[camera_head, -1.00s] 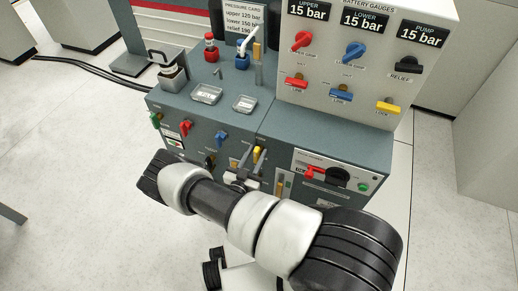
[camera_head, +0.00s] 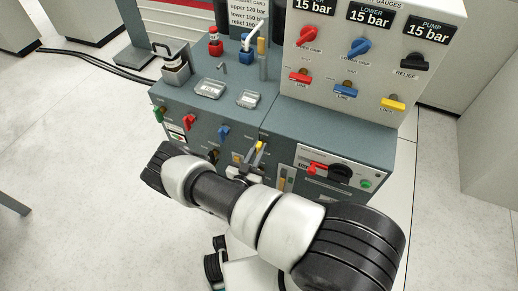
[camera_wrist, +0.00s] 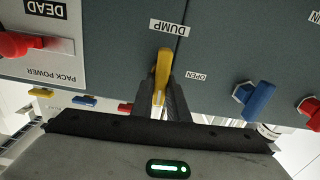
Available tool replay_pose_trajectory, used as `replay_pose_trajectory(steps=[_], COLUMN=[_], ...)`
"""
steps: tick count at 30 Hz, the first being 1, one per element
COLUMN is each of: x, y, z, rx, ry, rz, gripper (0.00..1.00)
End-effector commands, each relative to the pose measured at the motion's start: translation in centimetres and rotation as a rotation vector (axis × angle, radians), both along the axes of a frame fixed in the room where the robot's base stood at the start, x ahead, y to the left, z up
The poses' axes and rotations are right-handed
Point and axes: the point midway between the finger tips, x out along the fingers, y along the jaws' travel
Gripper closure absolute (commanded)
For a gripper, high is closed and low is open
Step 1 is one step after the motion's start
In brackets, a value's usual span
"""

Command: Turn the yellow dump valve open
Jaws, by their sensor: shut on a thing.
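The yellow dump valve handle (camera_wrist: 162,70) stands out from the grey panel under the upside-down DUMP label in the wrist view. It points nearly along the picture's vertical, and the OPEN label (camera_wrist: 195,77) lies to its right. My gripper (camera_wrist: 164,97) is shut on the handle, with a dark finger on each side of it. In the head view, the yellow handle (camera_head: 261,146) shows just beyond my gripper (camera_head: 254,158), on the front of the grey bench. My arm hides part of the panel there.
A blue handle (camera_wrist: 259,100) and a red handle (camera_wrist: 308,109) are right of the valve in the wrist view. A red PACK POWER knob (camera_wrist: 18,44) is at its left. The gauge panel (camera_head: 437,87) rises above the bench. Open floor (camera_head: 70,170) lies left.

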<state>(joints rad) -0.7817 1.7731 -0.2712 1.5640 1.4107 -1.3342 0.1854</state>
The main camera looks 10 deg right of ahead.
Motion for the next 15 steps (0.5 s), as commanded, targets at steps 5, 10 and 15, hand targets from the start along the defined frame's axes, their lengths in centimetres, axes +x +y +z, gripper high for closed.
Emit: replay_pose_trajectory(steps=[5,10,15], x=[0.11,0.21,0.35], y=[0.08,0.22,0.34], z=[-0.06,-0.09,-0.17], rx=[-0.082,-0.199,-0.33], ry=[0.061,0.145,0.241], rz=[0.0,0.0,0.0], gripper=[1.0,1.0,1.0])
